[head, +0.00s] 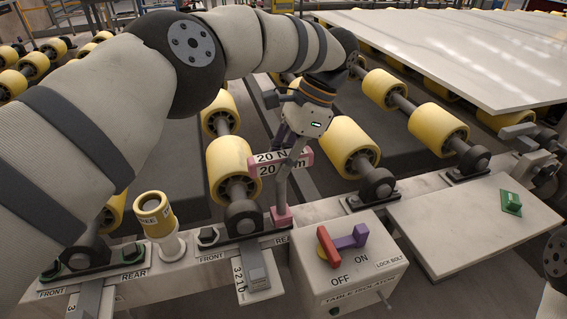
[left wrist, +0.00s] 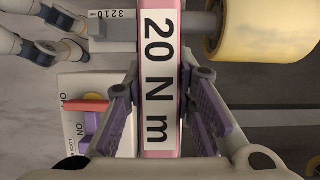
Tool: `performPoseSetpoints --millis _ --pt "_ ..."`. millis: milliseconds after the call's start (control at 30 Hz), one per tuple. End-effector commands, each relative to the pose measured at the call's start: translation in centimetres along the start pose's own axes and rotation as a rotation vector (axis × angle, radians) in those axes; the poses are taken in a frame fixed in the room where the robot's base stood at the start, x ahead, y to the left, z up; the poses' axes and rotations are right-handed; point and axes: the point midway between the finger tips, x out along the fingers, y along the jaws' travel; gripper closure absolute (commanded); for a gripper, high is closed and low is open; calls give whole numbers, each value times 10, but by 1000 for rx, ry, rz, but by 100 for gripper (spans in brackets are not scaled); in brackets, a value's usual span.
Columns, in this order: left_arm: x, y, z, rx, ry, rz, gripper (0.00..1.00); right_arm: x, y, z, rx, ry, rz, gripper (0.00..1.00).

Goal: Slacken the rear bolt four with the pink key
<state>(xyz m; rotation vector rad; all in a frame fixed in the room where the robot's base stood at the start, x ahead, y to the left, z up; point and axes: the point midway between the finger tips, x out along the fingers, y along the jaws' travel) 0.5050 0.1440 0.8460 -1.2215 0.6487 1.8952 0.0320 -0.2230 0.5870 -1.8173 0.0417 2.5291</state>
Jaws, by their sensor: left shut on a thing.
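My left gripper (head: 288,150) is shut on the pink key (left wrist: 160,85), gripping it at the bar marked "20 N m". The bar (head: 272,166) also shows in the head view. The key stands about upright on the roller rail, with its pink foot (head: 281,215) down beside the "REAR" label right of the "3 2 1 0" scale (head: 240,273). The foot hides whatever bolt is under it, so I cannot tell whether it is seated. The neighbouring bolt (head: 208,236) at "FRONT" is dark. My right gripper is not in view.
The isolator box (head: 345,285) with a red handle (head: 327,247) and a purple piece (head: 350,238) stands just right of the key. A yellow-topped post (head: 155,213) stands on the rail to the left. Yellow rollers (head: 350,143) and the stone slab (head: 465,50) lie behind.

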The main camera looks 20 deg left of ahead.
Motion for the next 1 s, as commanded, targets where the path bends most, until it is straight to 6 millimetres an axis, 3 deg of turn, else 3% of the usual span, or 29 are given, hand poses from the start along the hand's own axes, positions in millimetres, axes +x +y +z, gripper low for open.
performPoseSetpoints --millis 600,1000 --pt "-35 0 15 5 3 -11 100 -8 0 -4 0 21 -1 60" --pt "-44 0 19 7 3 -10 100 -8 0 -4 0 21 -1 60"
